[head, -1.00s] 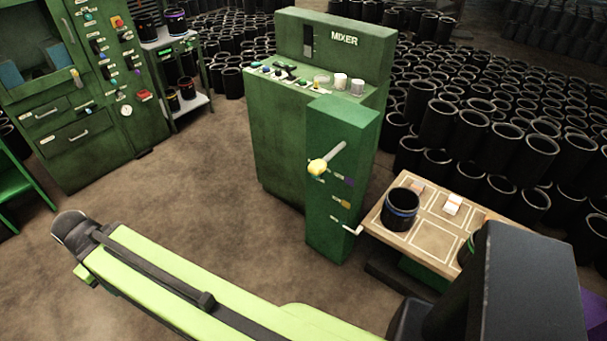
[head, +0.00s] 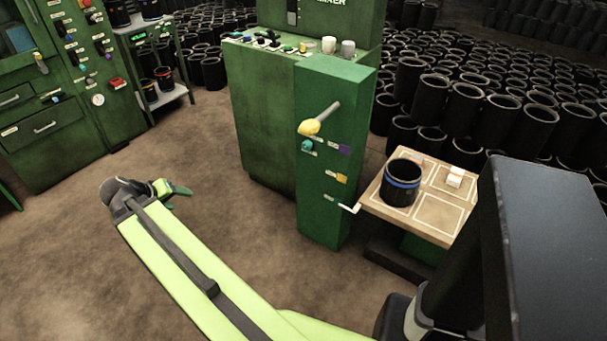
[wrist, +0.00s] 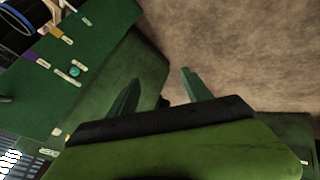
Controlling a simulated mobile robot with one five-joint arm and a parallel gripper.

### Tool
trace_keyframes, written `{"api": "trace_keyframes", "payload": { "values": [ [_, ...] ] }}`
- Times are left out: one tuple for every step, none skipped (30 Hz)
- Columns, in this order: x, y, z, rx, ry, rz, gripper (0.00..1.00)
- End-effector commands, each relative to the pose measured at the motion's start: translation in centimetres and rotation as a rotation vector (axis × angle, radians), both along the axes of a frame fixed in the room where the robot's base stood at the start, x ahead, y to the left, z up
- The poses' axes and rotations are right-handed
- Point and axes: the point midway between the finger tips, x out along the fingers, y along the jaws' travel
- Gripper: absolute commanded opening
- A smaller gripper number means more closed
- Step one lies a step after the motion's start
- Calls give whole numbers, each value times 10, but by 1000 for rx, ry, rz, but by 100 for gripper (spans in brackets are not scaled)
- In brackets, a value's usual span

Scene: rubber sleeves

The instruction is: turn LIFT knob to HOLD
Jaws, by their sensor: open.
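A green pedestal (head: 322,215) stands in front of the mixer. Its face carries a lever with a yellow ball (head: 309,127), a teal knob (head: 307,146), a purple piece (head: 345,149) and a yellow piece (head: 342,178). The labels are too small to read, so I cannot tell which is the LIFT knob or how it is set. The teal knob also shows in the wrist view (wrist: 75,71). My gripper (head: 180,188) is open and empty, to the left of the pedestal and apart from it. In the wrist view its green fingers (wrist: 162,75) stand apart.
A white-tipped handle (head: 350,208) sticks out near a wooden table (head: 436,222) bearing a black sleeve (head: 401,183). The green mixer cabinet (head: 262,125) stands behind the pedestal. A green control cabinet (head: 60,140) is at left. Open floor lies between them.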

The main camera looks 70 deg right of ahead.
Motion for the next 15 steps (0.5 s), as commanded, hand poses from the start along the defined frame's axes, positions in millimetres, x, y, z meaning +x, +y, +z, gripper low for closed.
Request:
{"api": "trace_keyframes", "payload": {
  "values": [
    [-15,-40,-42,-80,-27,-70,58],
    [-25,-63,-49,-136,-44,-110,58],
    [-38,-92,-56,-207,-65,-159,58],
    [-49,-113,-61,-262,-81,-193,58],
    [-60,-133,-67,-316,-96,-225,58],
    [-76,-159,-73,-389,-115,-264,58],
    [-88,-176,-77,-441,-127,-290,58],
    [-100,-193,-81,-494,-139,-312,58],
    [-116,-213,-86,-561,-152,-340,58],
    [-128,-227,-88,-609,-161,-355,58],
    [-139,-239,-90,-652,-168,-369,58],
    [-152,-252,-92,-706,-176,-383,58],
    [-161,-261,-93,-743,-181,-391,58],
    [-169,-269,-93,-774,-184,-397,58],
    [-178,-277,-93,-811,-188,-401,58]
  ]
}}
